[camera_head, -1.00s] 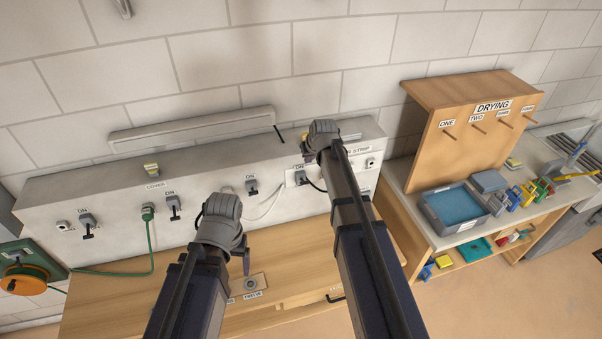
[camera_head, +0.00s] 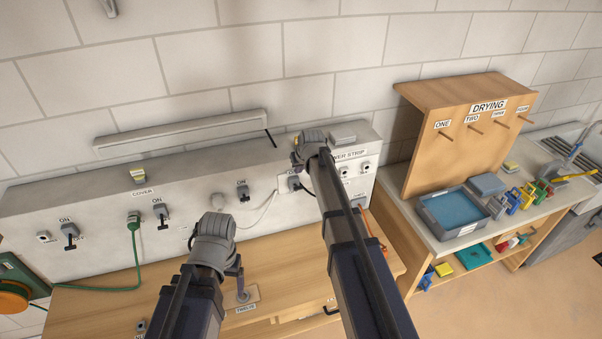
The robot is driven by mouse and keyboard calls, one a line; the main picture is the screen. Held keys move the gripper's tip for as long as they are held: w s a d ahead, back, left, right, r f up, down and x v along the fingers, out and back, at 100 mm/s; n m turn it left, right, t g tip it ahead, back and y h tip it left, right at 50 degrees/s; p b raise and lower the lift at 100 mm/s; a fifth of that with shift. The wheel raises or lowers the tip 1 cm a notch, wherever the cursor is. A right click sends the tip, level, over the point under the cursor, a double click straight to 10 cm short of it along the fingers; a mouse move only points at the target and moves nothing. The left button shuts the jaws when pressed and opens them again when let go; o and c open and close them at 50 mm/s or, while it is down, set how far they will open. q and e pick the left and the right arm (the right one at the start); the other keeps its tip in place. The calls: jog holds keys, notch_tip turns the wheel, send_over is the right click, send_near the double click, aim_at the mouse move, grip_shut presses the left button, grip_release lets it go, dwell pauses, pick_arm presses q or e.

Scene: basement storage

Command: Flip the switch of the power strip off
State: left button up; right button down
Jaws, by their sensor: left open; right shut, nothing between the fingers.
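The label ending "WER STRIP" (camera_head: 350,155) is on the front of the long grey wall box (camera_head: 90,205), at its right end. Small fittings (camera_head: 366,169) sit below the label. A dark plug or switch (camera_head: 294,183) on a white plate is to their left. My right arm covers part of this panel, so I cannot make out the strip's switch or its position. My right gripper (camera_head: 298,162) is shut and empty, in front of the box's right end, left of the label. My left gripper (camera_head: 238,270) is open over the wooden bench, its fingers partly hidden behind the wrist.
Several ON levers (camera_head: 160,213) and a green cable (camera_head: 137,255) line the box's front. The wooden bench (camera_head: 110,305) lies below. At right, a counter holds a wooden DRYING rack (camera_head: 465,120), a blue tray (camera_head: 455,208) and several coloured items.

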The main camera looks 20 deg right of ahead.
aim_at(298, 188)
jog(key=b+x, duration=0.2)
jog(key=x, duration=0.1)
jog(key=shift+w+f, duration=0.1)
jog(key=shift+f, duration=0.2)
jog(key=shift+s+f+b, duration=0.2)
jog(key=shift+f+b, duration=0.35)
jog(key=shift+b, duration=0.05)
jog(key=shift+s+f+b, duration=0.25)
jog(key=shift+f+b, duration=0.3)
pick_arm(q)
notch_tip(298, 188, down, 6)
jog(key=b, duration=0.1)
jog(key=shift+f, duration=0.2)
pick_arm(e)
jog(key=shift+s+f, duration=0.2)
jog(key=shift+f, duration=0.25)
